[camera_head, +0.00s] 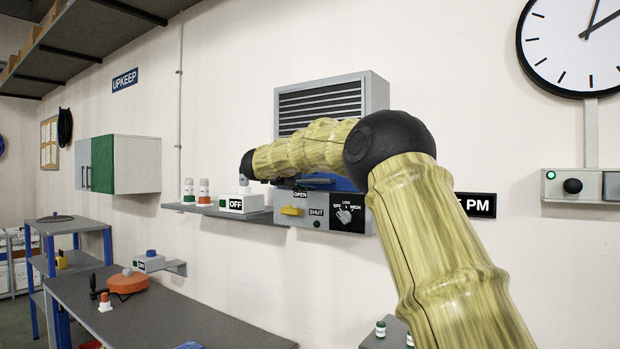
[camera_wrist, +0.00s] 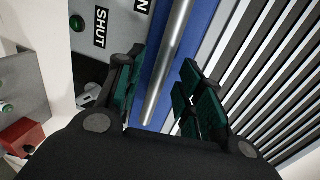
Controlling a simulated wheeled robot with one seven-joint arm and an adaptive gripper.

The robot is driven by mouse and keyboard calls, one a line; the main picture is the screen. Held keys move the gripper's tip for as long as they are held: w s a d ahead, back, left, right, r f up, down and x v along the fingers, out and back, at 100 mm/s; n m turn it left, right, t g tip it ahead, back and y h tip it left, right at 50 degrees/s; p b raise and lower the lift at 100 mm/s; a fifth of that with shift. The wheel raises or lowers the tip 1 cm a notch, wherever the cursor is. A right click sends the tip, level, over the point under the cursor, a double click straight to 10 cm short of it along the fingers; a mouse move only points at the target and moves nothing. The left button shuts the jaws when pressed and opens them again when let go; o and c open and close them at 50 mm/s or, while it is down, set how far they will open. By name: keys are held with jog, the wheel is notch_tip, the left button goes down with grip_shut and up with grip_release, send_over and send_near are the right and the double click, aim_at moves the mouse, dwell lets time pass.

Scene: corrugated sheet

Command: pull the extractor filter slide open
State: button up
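The extractor (camera_head: 377,95) is a grey wall box with a dark louvred grille. Below the grille is a blue front (camera_head: 343,184), mostly hidden by my arm in the head view. In the wrist view the blue panel (camera_wrist: 205,22) carries a round metal bar (camera_wrist: 178,35), next to the slats. I take these as the filter slide and its handle. My gripper (camera_wrist: 162,72) is open, its green-padded fingers on either side of the bar. I cannot tell whether either finger touches it. The head view hides the fingers behind my forearm.
The extractor's lower face has a yellow lever (camera_head: 292,211), OPEN and SHUT labels and a rotary knob (camera_head: 344,215). A wall shelf (camera_head: 262,217) to the left holds a switch box marked OFF (camera_head: 240,204) and small bottles. A grey workbench (camera_head: 190,318) stands below.

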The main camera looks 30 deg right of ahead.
jog(key=shift+p+x, duration=0.35)
jog(key=shift+x, duration=1)
grip_shut()
